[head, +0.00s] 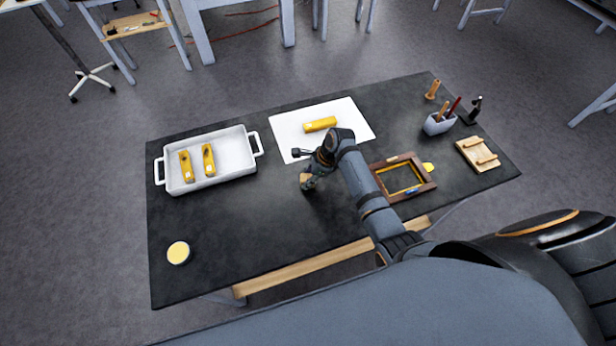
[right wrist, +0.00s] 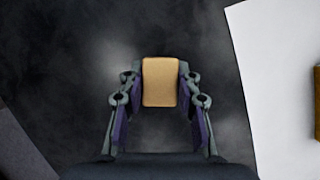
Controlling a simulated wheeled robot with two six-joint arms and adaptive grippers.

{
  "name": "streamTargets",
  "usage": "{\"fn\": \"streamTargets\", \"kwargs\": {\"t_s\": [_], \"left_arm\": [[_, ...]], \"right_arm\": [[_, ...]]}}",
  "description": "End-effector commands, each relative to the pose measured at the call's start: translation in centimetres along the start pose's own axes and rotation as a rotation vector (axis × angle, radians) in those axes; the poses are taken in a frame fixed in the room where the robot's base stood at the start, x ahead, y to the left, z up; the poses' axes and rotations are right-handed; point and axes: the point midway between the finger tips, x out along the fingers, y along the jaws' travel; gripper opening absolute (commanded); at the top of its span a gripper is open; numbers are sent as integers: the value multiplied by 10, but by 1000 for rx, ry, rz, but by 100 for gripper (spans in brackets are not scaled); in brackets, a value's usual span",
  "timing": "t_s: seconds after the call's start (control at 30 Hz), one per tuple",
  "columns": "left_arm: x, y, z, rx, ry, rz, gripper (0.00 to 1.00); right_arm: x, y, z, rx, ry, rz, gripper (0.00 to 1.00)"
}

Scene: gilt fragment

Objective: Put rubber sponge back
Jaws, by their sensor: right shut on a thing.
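The rubber sponge (right wrist: 160,82) is a tan, rounded block between the fingers of my right gripper (right wrist: 160,90) in the right wrist view. In the head view my right gripper (head: 307,176) is over the middle of the black table, just in front of the white sheet. It is shut on the sponge, of which only a small tan part (head: 306,182) shows there. The dark tabletop lies beneath the sponge; I cannot tell whether it touches. My left gripper is not in view.
On the black table (head: 260,250) are a white tray (head: 235,165) with two gilt pieces, a white sheet (head: 355,125) with another gilt piece (head: 320,124), a wooden frame (head: 425,185), a tool cup (head: 436,126), a wooden block (head: 477,154) and a round yellow dish (head: 178,252). The front middle is clear.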

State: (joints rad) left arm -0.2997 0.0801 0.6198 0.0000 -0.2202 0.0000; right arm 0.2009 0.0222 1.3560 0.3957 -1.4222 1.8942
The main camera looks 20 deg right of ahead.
Motion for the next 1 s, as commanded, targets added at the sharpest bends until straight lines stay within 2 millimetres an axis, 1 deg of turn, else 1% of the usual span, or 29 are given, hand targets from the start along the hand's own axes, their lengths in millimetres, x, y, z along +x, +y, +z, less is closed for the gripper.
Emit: {"fn": "streamTargets", "kwargs": {"t_s": [0.03, 0.07, 0.2, 0.23, 0.47, 0.57, 0.67, 0.9, 1.0], "left_arm": [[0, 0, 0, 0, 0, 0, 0], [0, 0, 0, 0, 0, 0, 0], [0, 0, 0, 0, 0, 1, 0], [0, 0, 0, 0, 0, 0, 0], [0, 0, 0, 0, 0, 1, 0], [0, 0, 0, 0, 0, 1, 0], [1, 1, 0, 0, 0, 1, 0], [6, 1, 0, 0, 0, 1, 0], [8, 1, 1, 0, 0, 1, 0]], "right_arm": [[1, 0, -1, 0, 0, 1, 3], [2, 0, -1, 0, 0, 1, 34], [1, 0, -1, 0, 0, 0, 53], [1, 0, -1, 0, 0, 0, 55], [1, 0, -1, 0, 0, 0, 55], [-2, 0, 0, 0, 0, -1, 55], [-16, -2, 0, -2, 1, -5, 55], [-74, -2, -1, -2, 1, -6, 55], [-95, -1, -1, -2, 2, -3, 55]]}}
